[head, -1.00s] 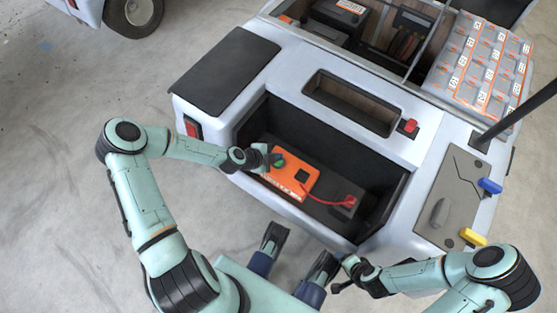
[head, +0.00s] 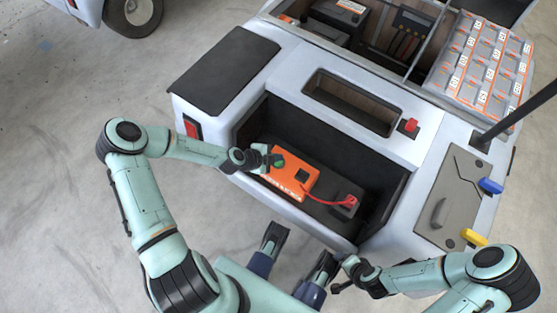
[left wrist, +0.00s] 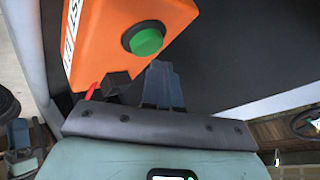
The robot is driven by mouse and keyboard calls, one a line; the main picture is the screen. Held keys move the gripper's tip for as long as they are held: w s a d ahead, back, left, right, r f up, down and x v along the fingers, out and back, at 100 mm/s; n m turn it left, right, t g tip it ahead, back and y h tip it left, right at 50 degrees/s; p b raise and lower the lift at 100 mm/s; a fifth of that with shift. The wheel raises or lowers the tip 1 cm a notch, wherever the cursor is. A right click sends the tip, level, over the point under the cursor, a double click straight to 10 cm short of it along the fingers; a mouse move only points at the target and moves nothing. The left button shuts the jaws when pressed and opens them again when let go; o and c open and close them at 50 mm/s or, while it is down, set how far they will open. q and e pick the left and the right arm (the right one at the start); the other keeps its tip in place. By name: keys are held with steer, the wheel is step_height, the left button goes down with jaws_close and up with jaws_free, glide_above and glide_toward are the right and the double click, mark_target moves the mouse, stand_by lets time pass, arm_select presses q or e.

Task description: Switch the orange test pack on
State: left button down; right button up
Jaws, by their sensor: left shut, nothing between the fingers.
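The orange test pack (head: 290,180) lies in the open rear compartment of the cart. A round green button (head: 279,160) is on its face near the left end; the button also shows large in the left wrist view (left wrist: 143,40). My left gripper (head: 269,157) is shut and empty, with its tips close to the button. In the left wrist view the shut fingers (left wrist: 160,82) lie just below the button, and I cannot tell if they touch the pack. My right gripper (head: 343,276) is outside the cart at the lower right; its finger opening is unclear.
A red cable (head: 325,197) runs from the pack to a dark block in the compartment (head: 347,205). The compartment's walls and lip surround the pack. A red knob (head: 408,125), a grey plate with blue and yellow handles (head: 455,200) and a dark pole (head: 515,115) are to the right.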

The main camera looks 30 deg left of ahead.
arm_select(q)
steer(key=shift+f+b, duration=0.45)
steer(key=shift+f, duration=0.3)
stand_by(0.6)
steer(key=shift+r, duration=0.15)
steer(key=shift+r+p, duration=0.5)
steer(key=shift+r, duration=0.35)
steer(key=shift+r+p, duration=0.1)
steer(key=shift+p, duration=0.2)
step_height(320, 180, up, 6)
steer(key=p, duration=0.4)
